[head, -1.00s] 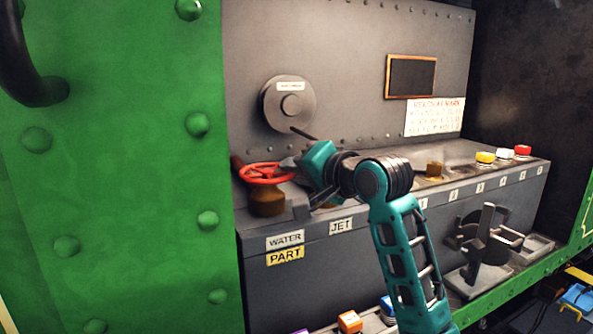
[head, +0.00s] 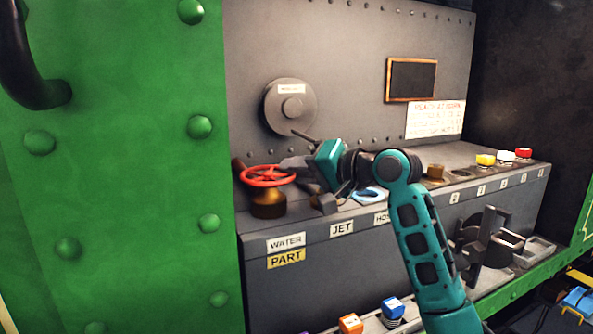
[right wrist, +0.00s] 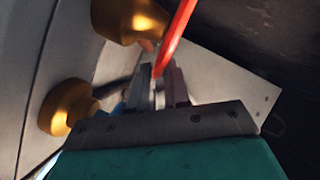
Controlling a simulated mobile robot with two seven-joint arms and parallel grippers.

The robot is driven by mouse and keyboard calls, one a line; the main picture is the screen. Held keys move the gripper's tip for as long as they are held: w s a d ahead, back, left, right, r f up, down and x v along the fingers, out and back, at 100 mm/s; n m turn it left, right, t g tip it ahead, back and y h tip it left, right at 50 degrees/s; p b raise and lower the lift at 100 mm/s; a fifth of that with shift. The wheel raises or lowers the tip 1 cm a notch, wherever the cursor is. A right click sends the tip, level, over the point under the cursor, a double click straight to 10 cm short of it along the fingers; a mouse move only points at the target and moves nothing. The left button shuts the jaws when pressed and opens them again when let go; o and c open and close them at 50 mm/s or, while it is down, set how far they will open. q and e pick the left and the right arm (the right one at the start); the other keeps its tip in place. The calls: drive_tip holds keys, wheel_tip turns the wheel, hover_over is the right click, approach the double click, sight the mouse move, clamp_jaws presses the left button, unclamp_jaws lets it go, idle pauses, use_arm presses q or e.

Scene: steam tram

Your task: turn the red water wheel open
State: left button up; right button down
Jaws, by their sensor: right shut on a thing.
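The red water wheel (head: 266,177) is a spoked handwheel on a brass valve body (head: 268,203), at the left end of the grey bench. The yellow PART label (head: 286,259) and the WATER label (head: 286,243) are below it. My right gripper (head: 294,167) reaches in from the right and is shut on the right side of the wheel's rim. In the right wrist view, the red rim (right wrist: 178,35) runs down to the fingers (right wrist: 160,80). The fingers partly hide the rim. My left gripper is not in view.
A green riveted wall (head: 120,170) stands close left of the wheel. A round grey cap (head: 291,106) is on the panel behind. A blue ring (head: 370,195) and a brass block (head: 435,171) lie right of my gripper. Yellow (head: 485,159) and red (head: 523,153) knobs stand farther right.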

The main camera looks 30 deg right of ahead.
drive_tip(key=shift+f, duration=0.3)
drive_tip(key=c, duration=1.2)
unclamp_jaws()
drive_tip(key=shift+r, duration=0.15)
drive_tip(key=b+v, duration=0.1)
drive_tip(key=v, duration=1.2)
drive_tip(key=shift+o, duration=0.2)
drive_tip(key=shift+r, duration=0.1)
